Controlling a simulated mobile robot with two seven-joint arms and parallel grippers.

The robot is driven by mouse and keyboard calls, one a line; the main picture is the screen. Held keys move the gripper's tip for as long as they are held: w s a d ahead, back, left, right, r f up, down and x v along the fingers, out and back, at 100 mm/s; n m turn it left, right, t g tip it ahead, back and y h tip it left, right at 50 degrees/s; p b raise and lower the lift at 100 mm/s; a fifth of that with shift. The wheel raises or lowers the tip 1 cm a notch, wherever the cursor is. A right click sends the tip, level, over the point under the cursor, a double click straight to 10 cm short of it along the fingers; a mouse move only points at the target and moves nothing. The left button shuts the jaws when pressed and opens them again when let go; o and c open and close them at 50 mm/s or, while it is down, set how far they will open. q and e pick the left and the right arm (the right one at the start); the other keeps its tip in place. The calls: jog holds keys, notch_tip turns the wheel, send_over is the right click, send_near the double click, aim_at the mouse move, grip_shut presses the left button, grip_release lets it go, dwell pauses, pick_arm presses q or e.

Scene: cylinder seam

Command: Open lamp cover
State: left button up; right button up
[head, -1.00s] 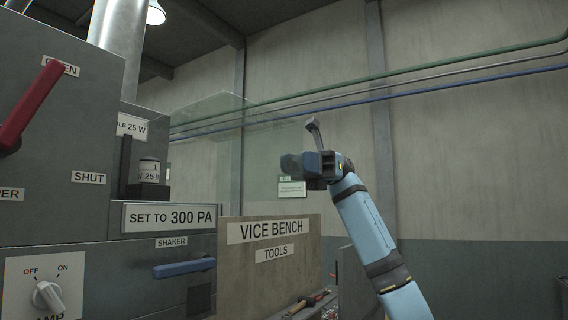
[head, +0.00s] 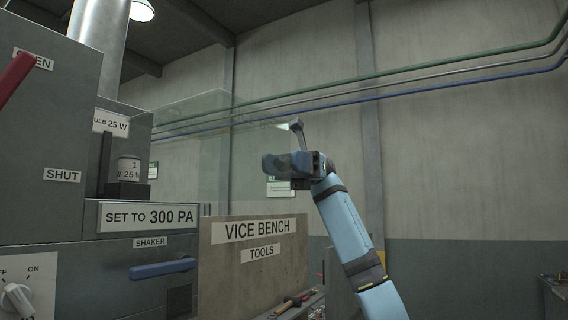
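My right gripper (head: 282,164) is in the middle of the head view, raised in front of the wall, at the end of the light blue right arm. It appears to point left and away, and a clear panel shows close beside it. I cannot tell from its blurred dark fingers whether they are apart. A small white-and-dark cylinder (head: 129,169) labelled 25 W stands on a dark block at the left, below a bulb 25 W sign (head: 110,122). I cannot make out a lamp cover for certain. My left gripper is out of view.
A grey cabinet (head: 50,130) fills the left, with a red lever (head: 14,78), a blue shaker handle (head: 162,268) and a lamp knob (head: 17,298). A transparent panel (head: 205,150) stands behind. The vice bench board (head: 215,275) is at bottom centre. The right side is open.

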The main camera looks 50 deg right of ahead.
jog(key=w+d, duration=0.2)
jog(key=d, duration=1.1)
jog(key=shift+w+d, duration=0.25)
jog(key=shift+d, duration=0.05)
